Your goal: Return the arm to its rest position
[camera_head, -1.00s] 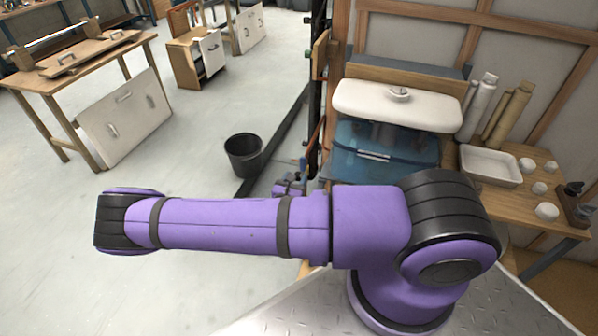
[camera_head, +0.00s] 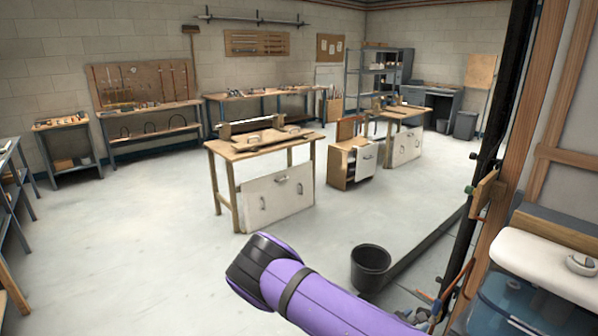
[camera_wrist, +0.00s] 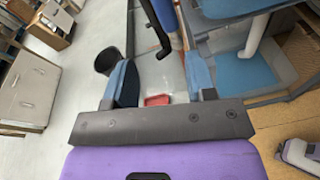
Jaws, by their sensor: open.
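My purple arm (camera_head: 315,297) comes in at the bottom of the head view, with a black joint at its upper left end. My gripper (camera_wrist: 160,85) shows in the wrist view with its two blue-padded fingers apart and nothing between them. Past the fingers are the floor, a small red item (camera_wrist: 157,100) and a dark pipe. In the head view my gripper is not clearly seen.
A black bucket (camera_head: 370,266) stands on the floor beside a dark rail. The white cistern lid (camera_head: 548,262) and blue see-through tank (camera_head: 515,305) are at the right. A wooden workbench (camera_head: 262,146) stands mid-room.

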